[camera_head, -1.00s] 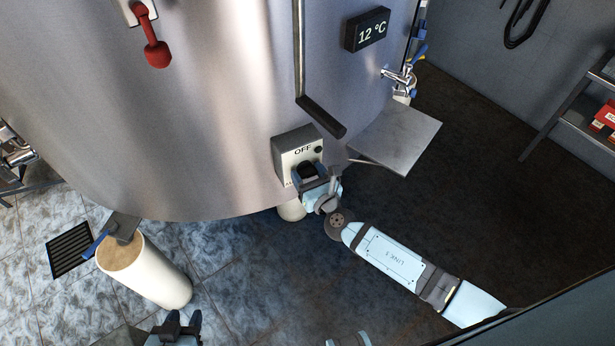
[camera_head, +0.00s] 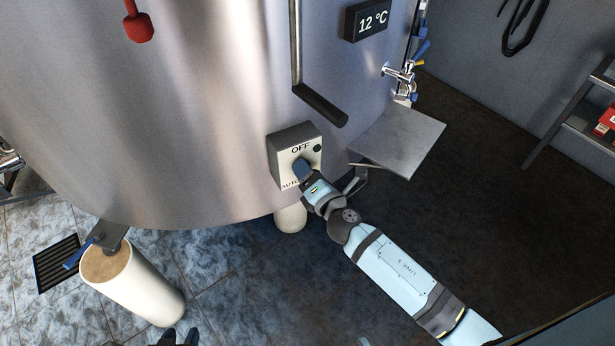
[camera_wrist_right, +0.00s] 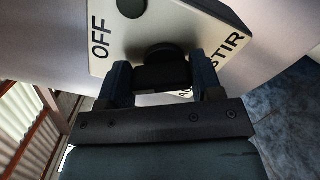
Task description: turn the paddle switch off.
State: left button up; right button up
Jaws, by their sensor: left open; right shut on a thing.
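The paddle switch is a grey box (camera_head: 283,160) with a pale face, low on the tank wall. Its face reads OFF at the top and AUTO at lower left; the wrist view shows OFF, part of AUTO and STIR. The dark paddle (camera_wrist_right: 162,74) sits between the fingers of my right gripper (camera_wrist_right: 162,84), which is shut on it. In the head view this gripper (camera_head: 303,171) covers the paddle, so I cannot tell which label it points to. My left gripper (camera_head: 180,338) is open and empty at the bottom edge, only its fingertips showing.
The steel tank (camera_head: 190,110) fills the upper left. A grey shelf plate (camera_head: 400,138) juts out right of the switch, near my right arm. A dark bar handle (camera_head: 320,104) is above it. Floor at right is clear.

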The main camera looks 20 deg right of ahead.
jog(key=shift+f+m, duration=0.15)
jog(key=shift+m, duration=0.75)
jog(key=m+b, duration=0.1)
jog(key=m, duration=0.2)
jog(key=shift+d, duration=0.1)
jog(key=shift+m, duration=0.6)
jog(key=o, duration=0.9)
